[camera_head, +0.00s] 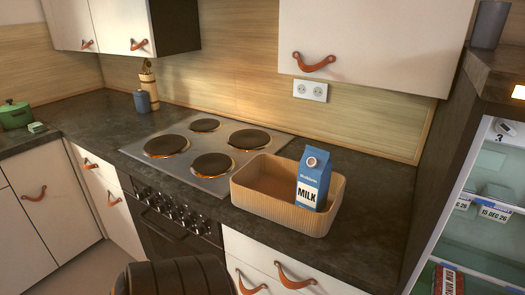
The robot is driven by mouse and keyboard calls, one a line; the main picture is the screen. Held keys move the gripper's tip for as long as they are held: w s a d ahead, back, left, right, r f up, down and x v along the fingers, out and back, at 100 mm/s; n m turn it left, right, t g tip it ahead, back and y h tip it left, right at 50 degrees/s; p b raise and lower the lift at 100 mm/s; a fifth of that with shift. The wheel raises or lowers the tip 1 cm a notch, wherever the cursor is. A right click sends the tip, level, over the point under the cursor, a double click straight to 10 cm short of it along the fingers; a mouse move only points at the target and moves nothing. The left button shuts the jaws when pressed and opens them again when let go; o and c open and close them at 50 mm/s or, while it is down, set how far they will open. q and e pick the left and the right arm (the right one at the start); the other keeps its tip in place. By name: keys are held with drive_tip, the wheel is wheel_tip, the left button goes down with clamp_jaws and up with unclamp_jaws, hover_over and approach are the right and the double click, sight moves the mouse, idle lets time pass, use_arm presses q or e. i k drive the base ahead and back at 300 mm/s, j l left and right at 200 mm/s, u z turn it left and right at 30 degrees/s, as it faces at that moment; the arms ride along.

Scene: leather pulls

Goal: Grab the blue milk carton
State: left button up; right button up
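The blue milk carton (313,174) stands upright, or nearly so, in the right part of a tan ribbed bin (270,212). It has a blue gabled top, a round light cap and a white "MILK" label. Its upper part rises above the bin's rim, and its bottom is hidden by the bin's front wall. The bin sits on the dark countertop (375,222), just right of the stove. Neither of my grippers shows in the head view.
A stove (216,188) with several dark round plates lies left of the bin. White cupboards (373,40) with leather pulls hang above. An open lit fridge (490,213) stands at right. A blue cup (142,101) and green pot (15,114) are far left.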

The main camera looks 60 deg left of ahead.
sight(314, 172)
drive_tip(key=u, duration=1.65)
drive_tip(key=j, duration=0.3)
